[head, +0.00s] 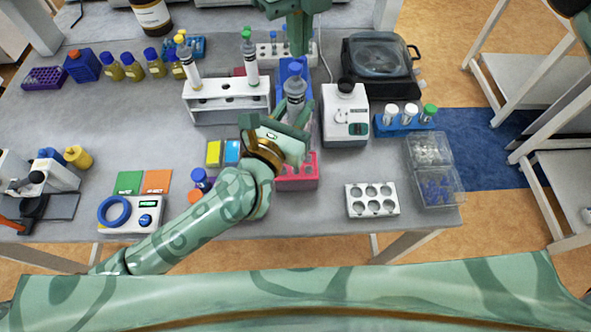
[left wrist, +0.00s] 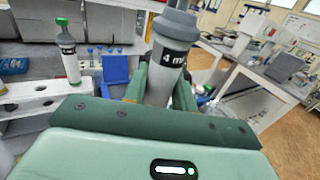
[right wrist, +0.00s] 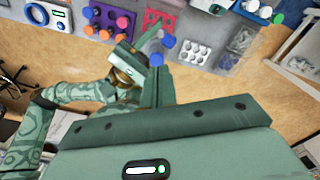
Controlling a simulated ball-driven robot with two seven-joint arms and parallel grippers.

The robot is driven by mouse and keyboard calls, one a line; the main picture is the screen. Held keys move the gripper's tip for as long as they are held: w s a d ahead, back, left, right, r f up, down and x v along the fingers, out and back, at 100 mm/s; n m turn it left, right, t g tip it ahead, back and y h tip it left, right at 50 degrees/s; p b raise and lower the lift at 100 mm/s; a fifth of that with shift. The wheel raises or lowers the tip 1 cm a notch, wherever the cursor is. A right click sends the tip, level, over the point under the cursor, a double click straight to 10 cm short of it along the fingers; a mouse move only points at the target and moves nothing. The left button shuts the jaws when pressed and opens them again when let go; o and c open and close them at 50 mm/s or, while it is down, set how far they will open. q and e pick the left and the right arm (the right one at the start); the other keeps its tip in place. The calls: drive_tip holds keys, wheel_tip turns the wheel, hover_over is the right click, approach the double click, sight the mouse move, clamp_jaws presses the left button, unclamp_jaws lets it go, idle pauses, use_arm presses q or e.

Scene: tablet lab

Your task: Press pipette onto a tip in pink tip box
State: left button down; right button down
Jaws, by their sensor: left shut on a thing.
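The pipette (head: 295,88), grey with a dark label band, stands roughly upright in my left gripper (head: 293,122). In the left wrist view, the pipette (left wrist: 172,45) rises between the two fingers, and they are shut on it. The pink tip box (head: 298,182) lies on the table just in front of this gripper and is partly covered by it. The pipette's lower end is hidden, so I cannot tell whether it touches a tip. My right gripper (head: 299,48) points down beyond the pipette; its fingers look together and empty, also in the right wrist view (right wrist: 158,75).
A white rack (head: 228,103) with two other pipettes stands left of the held one. A white device (head: 345,115) is close on the right. A white holder with round wells (head: 371,200) and clear boxes (head: 438,188) lie further right.

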use_arm(q)
drive_tip(key=shift+d, duration=0.1)
use_arm(e)
drive_tip(key=s+d, duration=0.2)
drive_tip(key=d, duration=2.4)
drive_tip(key=shift+s+d, duration=0.2)
drive_tip(key=shift+s, duration=0.05)
use_arm(q)
drive_tip(key=shift+r, duration=0.1)
use_arm(e)
drive_tip(key=shift+a+r, duration=0.1)
